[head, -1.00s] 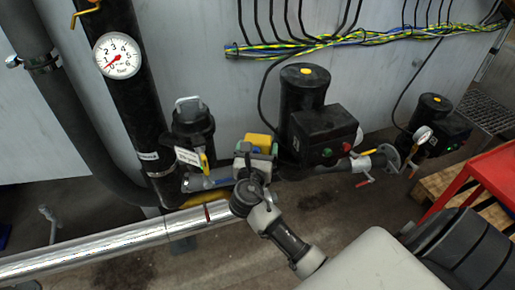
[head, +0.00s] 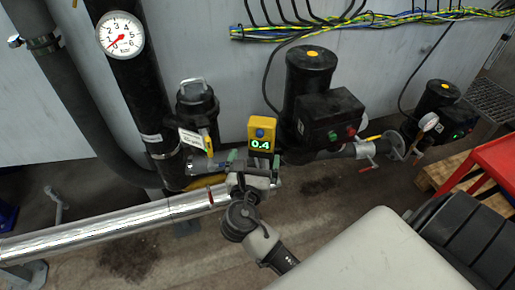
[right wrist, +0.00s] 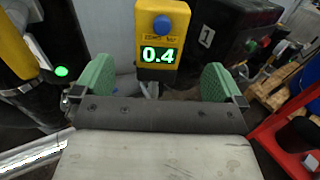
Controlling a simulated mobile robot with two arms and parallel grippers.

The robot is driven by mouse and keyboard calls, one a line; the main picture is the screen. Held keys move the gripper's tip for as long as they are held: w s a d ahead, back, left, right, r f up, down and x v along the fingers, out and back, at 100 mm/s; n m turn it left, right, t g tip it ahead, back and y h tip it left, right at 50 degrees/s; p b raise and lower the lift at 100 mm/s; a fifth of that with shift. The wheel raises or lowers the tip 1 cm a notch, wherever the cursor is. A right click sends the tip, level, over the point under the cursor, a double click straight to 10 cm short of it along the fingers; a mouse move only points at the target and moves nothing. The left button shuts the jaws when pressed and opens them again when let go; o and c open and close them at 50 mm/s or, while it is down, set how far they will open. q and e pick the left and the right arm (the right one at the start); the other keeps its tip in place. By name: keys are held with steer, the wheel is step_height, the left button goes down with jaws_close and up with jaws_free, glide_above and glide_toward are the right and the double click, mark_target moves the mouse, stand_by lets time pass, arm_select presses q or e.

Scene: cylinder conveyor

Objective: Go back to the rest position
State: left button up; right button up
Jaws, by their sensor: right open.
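My right gripper (head: 254,162) is open, with its two green fingers (right wrist: 98,78) apart and nothing between them. In the right wrist view it points toward a yellow device (right wrist: 162,40) with a blue button and a lit green "0.4" display. In the head view the yellow device (head: 262,134) is upright at the pipework, just beyond my fingertips, and appears clear of them. My right arm reaches in from the lower right. My left gripper is in neither view.
A black pump (head: 310,85) with a control box (head: 328,118) stands right of the device. A valve with a white tag (head: 191,138) is to its left. A shiny pipe (head: 110,230) runs along the lower left. A red cart (head: 490,165) stands at the right.

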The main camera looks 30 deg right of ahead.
steer(key=shift+s+a, duration=0.2)
stand_by(0.4)
step_height(320, 180, down, 18)
steer(key=a+m+g+y+p, duration=0.2)
steer(key=g+y, duration=0.1)
steer(key=y, duration=0.3)
steer(key=s+a+f+m+g+y+p, duration=0.1)
steer(key=s+f+m+g+y, duration=0.15)
steer(key=s+f, duration=0.4)
steer(key=s+f+m+g+y, duration=0.1)
steer(key=s+f+m, duration=0.3)
steer(key=f, duration=0.6)
steer(key=s+f+m+g+y, duration=0.1)
steer(key=s+f+m, duration=0.3)
steer(key=s, duration=0.4)
steer(key=s+d+f+m+g+p, duration=0.1)
steer(key=s+f+m+g, duration=0.1)
steer(key=s+f+m, duration=0.2)
steer(key=s+f+m+g+y+p, duration=0.1)
steer(key=s+f+m, duration=0.3)
steer(key=s+m, duration=0.4)
steer(key=s+g, duration=0.1)
steer(key=s, duration=0.5)
steer(key=shift+s+d+g+y, duration=0.15)
steer(key=shift+d+g+y, duration=0.2)
steer(key=shift+d, duration=0.05)
